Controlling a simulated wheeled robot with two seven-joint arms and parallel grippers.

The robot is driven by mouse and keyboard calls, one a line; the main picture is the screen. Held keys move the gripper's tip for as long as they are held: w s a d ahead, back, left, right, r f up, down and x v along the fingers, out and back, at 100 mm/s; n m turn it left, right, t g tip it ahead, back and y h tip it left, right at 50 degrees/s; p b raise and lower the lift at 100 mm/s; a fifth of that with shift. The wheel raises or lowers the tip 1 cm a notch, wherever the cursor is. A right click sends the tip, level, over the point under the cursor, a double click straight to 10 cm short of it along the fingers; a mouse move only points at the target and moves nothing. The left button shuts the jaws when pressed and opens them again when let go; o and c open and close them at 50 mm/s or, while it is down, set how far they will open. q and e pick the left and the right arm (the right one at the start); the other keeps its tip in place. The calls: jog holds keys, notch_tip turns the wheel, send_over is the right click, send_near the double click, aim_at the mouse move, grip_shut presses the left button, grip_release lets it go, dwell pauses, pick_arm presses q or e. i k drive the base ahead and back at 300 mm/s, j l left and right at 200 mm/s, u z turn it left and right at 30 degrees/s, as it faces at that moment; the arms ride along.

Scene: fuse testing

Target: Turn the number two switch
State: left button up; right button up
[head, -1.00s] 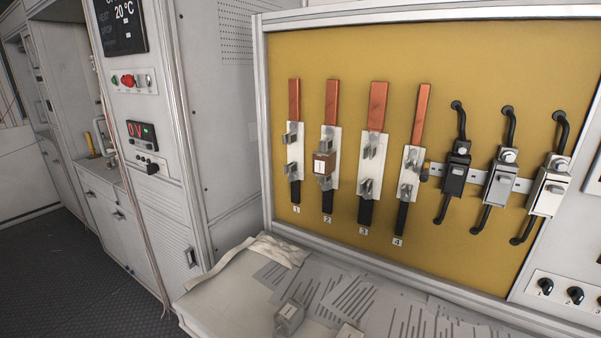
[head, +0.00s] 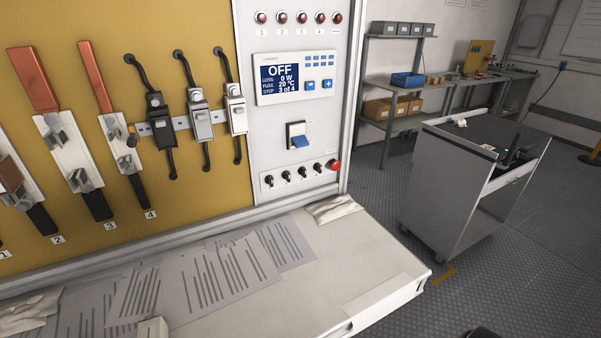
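A row of small black switches runs along the bottom of the white control panel (head: 296,110), right of the mustard board. The second from the left, the number two switch (head: 286,175), stands between the first switch (head: 269,181) and the third switch (head: 302,171). Its exact lever position is too small to tell. A round red button (head: 334,165) ends the row. Above is a display (head: 279,77) reading OFF, 0 W, 20 °C, 3 of 4. Neither of my grippers is in view.
A blue-fronted rocker (head: 299,135) sits above the switches. A white bench (head: 330,265) with papers (head: 215,275) juts out below. A grey cart (head: 445,185) stands right.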

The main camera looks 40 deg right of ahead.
aim_at(285, 175)
jog(key=k+l+z, duration=0.1)
jog(key=l+z, duration=0.15)
jog(key=l, duration=0.5)
jog(key=l+z, duration=0.25)
jog(key=l, duration=0.5)
jog(key=k, duration=0.05)
